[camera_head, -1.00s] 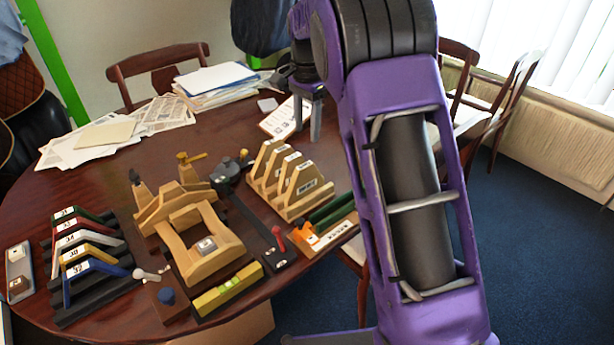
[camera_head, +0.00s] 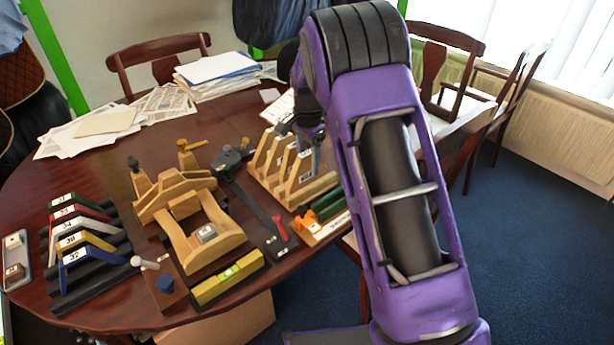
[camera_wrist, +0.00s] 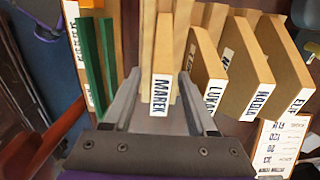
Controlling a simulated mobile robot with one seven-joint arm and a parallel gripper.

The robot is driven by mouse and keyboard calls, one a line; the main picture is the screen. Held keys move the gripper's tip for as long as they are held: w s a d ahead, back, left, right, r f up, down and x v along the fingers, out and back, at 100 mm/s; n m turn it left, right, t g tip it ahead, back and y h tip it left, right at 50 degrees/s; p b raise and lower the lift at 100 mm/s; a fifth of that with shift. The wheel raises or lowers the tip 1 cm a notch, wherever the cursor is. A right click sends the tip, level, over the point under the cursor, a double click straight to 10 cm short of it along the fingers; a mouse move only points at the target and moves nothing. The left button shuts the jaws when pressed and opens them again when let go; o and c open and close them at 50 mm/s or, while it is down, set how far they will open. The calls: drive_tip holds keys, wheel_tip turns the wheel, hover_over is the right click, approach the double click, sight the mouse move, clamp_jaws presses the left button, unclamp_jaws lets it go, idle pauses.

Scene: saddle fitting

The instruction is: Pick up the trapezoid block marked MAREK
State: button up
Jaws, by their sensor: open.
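The MAREK block (camera_wrist: 161,98) is a pale wooden piece with a white name label, upright in the wooden rack (camera_head: 316,190) on the table's right side. My gripper (camera_wrist: 160,76) is open. In the wrist view its two fingers stand on either side of the MAREK block, with a visible gap on each side. In the head view my gripper (camera_head: 308,148) is over the rack, its fingers pointing down and partly hiding the blocks.
Other labelled blocks stand to the right in the wrist view, the LUKA-labelled one (camera_wrist: 208,80) close to my right finger, then NADIA (camera_wrist: 252,80). Green pieces (camera_wrist: 95,60) stand left. The wooden saddle fixture (camera_head: 205,240) is left of the rack.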

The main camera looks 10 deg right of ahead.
wheel_tip(320, 180, down, 2)
drive_tip(key=shift+f, duration=0.1)
clamp_jaws()
drive_tip(key=shift+r, duration=0.2)
